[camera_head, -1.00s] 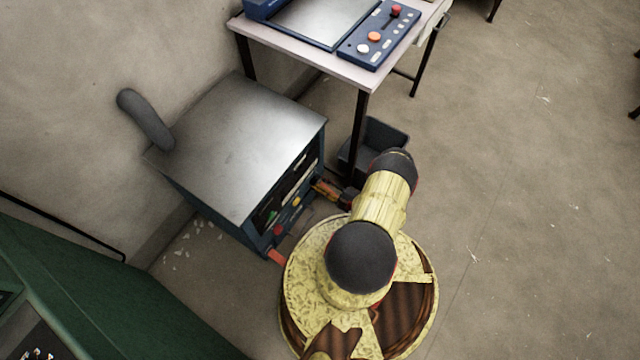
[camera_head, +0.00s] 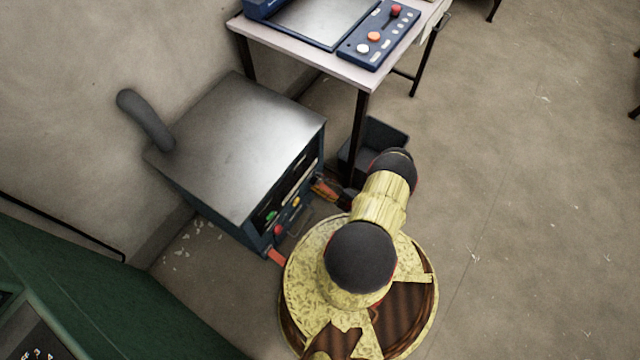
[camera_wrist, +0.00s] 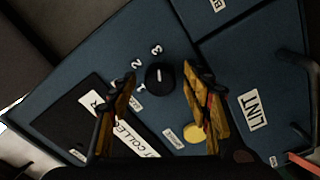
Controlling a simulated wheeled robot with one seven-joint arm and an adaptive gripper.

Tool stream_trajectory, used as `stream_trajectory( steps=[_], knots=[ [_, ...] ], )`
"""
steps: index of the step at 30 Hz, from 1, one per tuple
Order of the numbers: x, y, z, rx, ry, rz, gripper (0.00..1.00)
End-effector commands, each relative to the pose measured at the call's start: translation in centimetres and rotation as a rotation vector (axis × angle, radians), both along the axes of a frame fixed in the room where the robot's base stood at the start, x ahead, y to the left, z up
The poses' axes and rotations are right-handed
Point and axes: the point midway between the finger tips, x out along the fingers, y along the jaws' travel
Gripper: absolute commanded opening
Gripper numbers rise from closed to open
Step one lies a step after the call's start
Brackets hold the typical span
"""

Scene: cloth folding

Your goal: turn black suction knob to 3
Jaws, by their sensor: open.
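The black suction knob (camera_wrist: 160,78) is round, with a short white line on its face, on a dark blue panel (camera_wrist: 200,62) in the wrist view. White numbers 1, 2 and 3 curve around its left and upper side. The line stands about upright in the picture; I cannot tell exactly which number it meets. My gripper (camera_wrist: 158,82) is open, with its yellow-brown fingers to the left and right of the knob. Gaps show between knob and fingers; depth is unclear. In the head view, the knob cannot be made out on the cabinet's front (camera_head: 285,195).
A yellow button (camera_wrist: 194,133) and a LINT label (camera_wrist: 253,111) are near the right finger. The metal-topped cabinet (camera_head: 240,140) has a grey hose (camera_head: 145,118) behind. A table (camera_head: 350,70) with a control box and a dark bin (camera_head: 385,137) stand beyond.

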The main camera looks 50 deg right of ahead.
Motion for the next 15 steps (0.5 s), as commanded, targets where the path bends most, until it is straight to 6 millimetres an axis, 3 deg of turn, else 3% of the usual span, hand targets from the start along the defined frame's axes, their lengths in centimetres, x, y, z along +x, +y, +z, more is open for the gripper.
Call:
stream_trajectory(
  steps=[8, 15],
  knots=[
    [-1.3, -0.2, 0.0, 0.000, -0.001, -0.003, 0.49],
    [-5.3, -0.6, 0.0, 0.000, 0.001, -0.007, 0.49]
  ],
)
